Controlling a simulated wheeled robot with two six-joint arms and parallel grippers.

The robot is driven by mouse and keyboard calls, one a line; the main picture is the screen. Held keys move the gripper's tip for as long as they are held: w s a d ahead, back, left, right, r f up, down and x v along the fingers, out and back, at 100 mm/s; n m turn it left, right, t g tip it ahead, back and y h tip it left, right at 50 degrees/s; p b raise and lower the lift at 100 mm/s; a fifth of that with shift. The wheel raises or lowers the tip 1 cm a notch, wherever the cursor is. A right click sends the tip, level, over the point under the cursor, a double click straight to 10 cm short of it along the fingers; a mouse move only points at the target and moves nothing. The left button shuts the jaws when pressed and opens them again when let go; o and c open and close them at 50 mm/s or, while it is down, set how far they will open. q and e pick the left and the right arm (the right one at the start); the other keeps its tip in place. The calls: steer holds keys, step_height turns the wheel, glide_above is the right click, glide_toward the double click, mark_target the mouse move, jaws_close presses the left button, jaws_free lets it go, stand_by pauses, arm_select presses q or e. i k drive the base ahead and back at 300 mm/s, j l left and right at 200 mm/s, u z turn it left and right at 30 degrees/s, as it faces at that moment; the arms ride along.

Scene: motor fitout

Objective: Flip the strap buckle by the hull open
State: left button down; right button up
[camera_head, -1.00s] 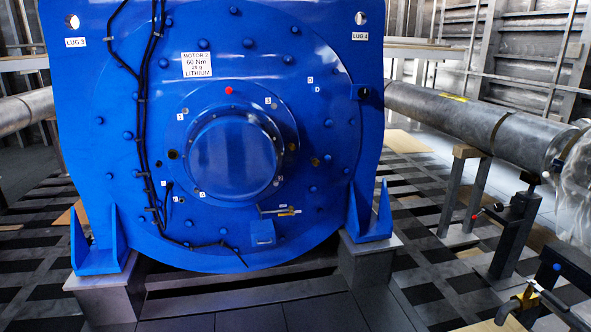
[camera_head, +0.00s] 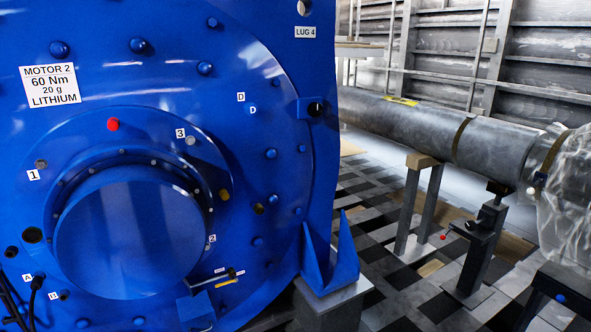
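A grey shaft (camera_head: 425,122) runs from behind the blue motor toward the right. A dark brown strap (camera_head: 460,140) wraps around its middle, and a second strap-like band (camera_head: 545,162) shows near its right end, beside clear plastic wrap (camera_head: 575,195). No buckle can be told apart clearly on either strap, so I cannot tell whether one is open or shut. A ribbed grey metal wall (camera_head: 540,75), which looks like the hull, stands behind the shaft. Neither of my grippers is in view.
The large blue motor (camera_head: 230,130) fills the left side. A wood-topped stand (camera_head: 412,205) and a dark stand with a red-tipped handle (camera_head: 480,245) stand under the shaft. The checkered floor (camera_head: 375,265) shows bare patches between motor and stands.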

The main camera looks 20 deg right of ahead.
mark_target(531, 191)
steer(key=i+l+z, duration=0.2)
steer(key=i+z, duration=0.6)
steer(key=i+j+z, duration=0.15)
steer(key=i+z, duration=0.2)
steer(key=i, duration=0.25)
steer(key=i+j+z, duration=0.2)
steer(key=i+z, duration=0.5)
steer(key=z, duration=0.15)
steer(key=i+z, duration=0.45)
steer(key=i+j+z, duration=0.1)
steer(key=z, duration=0.35)
steer(key=i+j+z, duration=0.55)
steer(key=i+z, duration=0.15)
